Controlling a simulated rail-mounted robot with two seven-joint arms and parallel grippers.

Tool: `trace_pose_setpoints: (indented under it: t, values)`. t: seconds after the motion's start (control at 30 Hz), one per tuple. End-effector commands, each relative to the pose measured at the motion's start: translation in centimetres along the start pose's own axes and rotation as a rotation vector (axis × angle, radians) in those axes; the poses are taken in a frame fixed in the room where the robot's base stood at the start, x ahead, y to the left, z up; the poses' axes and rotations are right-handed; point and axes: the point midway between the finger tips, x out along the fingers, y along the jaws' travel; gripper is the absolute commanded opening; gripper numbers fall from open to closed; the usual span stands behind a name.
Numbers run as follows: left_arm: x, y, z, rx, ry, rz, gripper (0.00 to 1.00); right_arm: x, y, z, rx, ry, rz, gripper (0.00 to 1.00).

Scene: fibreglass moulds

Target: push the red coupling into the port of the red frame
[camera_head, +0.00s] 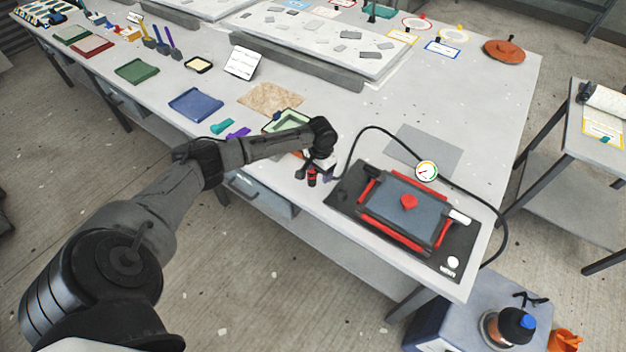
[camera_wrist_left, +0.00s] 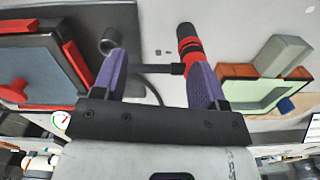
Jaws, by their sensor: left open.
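The red coupling (camera_head: 312,177), a red and black cylinder, is near the table's front edge, left of the black base mat. In the wrist view the red coupling (camera_wrist_left: 191,50) shows by the tip of one finger of my left gripper (camera_wrist_left: 160,62). The jaws are apart, and whether that finger touches it I cannot tell. My left gripper (camera_head: 320,170) is partly hidden under its wrist in the head view. The red frame (camera_head: 390,233) lies on the mat around a blue-grey panel with a red knob. A dark round fitting (camera_wrist_left: 109,40), possibly the port, sits beside the frame. My right gripper is not in view.
A black hose (camera_head: 370,128) arches from near my left gripper past a round gauge (camera_head: 427,171) and over the table's right edge. A green-lined tray (camera_wrist_left: 232,92) is close on the other side. A grey sheet (camera_head: 425,148) lies flat behind the frame.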

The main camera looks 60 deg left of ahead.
Motion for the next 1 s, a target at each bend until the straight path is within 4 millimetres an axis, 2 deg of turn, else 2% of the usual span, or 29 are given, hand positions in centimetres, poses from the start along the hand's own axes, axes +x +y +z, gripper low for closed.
trace_pose_setpoints:
  t: [0.03, 0.1, 0.3, 0.77, 1.0]
  values:
    - [0.0, -1.6, -0.8, -0.042, 0.006, -0.001, 0.66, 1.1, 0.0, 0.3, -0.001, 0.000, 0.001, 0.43]
    - [-0.5, -3.0, -1.3, -0.085, 0.010, 0.003, 0.66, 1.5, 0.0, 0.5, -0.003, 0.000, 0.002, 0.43]
    - [-1.4, -5.2, -2.0, -0.153, 0.016, 0.011, 0.66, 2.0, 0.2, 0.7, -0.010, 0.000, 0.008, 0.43]
    - [-1.5, -5.3, -2.1, -0.158, 0.017, 0.013, 0.66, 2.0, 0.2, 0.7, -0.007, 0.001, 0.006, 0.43]
    - [-0.7, -5.3, -2.1, -0.158, 0.017, 0.013, 0.66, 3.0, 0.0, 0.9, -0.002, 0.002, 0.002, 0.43]
